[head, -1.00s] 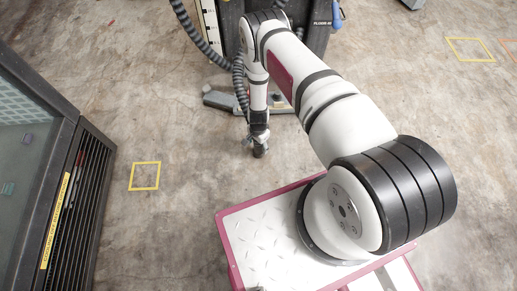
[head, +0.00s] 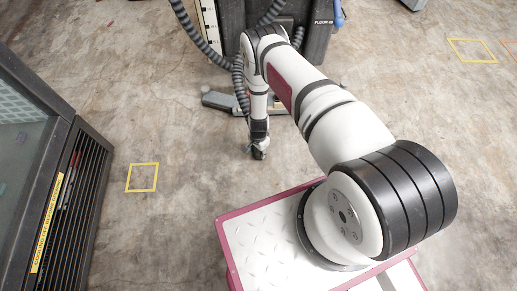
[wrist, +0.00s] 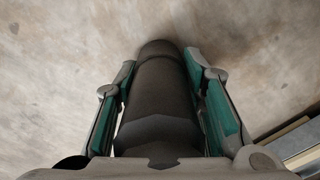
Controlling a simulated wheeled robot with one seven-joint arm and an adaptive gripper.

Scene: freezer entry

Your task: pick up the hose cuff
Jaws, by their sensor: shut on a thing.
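The hose cuff (wrist: 160,95) is a dark grey, thick cylinder that fills the space between my gripper's fingers in the wrist view. My gripper (wrist: 163,62) has a green-sided finger on each side of it and is shut on it. The cuff's far end reaches to about the fingertips, with bare floor behind it. In the head view my gripper (head: 259,152) hangs low over the concrete, small and pointing down. The cuff cannot be told apart from the gripper there.
A black floor machine (head: 312,42) with a ribbed dark hose (head: 193,35) stands behind my arm. Its grey floor piece (head: 216,100) lies close behind my gripper. A glass-fronted cabinet (head: 75,200) stands at left. Floor around the yellow taped square (head: 142,177) is clear.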

